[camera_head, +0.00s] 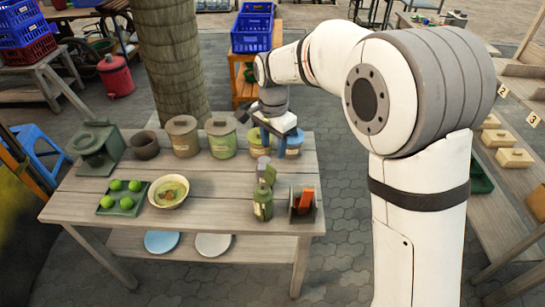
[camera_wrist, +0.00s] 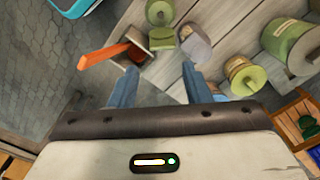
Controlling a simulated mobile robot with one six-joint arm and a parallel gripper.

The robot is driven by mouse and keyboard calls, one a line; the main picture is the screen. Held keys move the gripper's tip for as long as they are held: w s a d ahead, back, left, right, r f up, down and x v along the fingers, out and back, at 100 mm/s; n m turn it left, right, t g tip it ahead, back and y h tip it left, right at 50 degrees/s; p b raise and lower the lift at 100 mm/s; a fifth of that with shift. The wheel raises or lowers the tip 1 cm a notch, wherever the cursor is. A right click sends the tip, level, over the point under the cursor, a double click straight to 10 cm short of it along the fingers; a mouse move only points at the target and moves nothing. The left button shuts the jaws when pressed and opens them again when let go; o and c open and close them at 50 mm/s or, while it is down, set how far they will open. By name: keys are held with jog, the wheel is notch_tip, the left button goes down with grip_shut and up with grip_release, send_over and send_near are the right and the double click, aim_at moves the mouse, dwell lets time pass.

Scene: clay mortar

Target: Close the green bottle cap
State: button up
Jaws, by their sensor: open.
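A green bottle (camera_head: 263,209) stands upright near the front right of the wooden table. My gripper (camera_head: 274,143) is above the table's back right part, behind the bottle, in front of the lidded jars. In the wrist view its blue fingers (camera_wrist: 160,88) are spread apart with nothing between them, below the cap.
A holder with an orange-red item (camera_head: 305,202) stands right of the bottle. Lidded jars (camera_head: 222,139) line the back of the table (camera_head: 220,205). A bowl (camera_head: 168,192), a tray of green fruit (camera_head: 123,198) and a green stove-like object (camera_head: 98,148) are at left. The table's middle is clear.

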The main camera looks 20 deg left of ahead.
aim_at(271, 166)
jog(key=shift+a+f, duration=0.3)
notch_tip(271, 166, down, 7)
jog(key=shift+f+p, duration=0.15)
jog(key=shift+p, duration=0.3)
grip_shut()
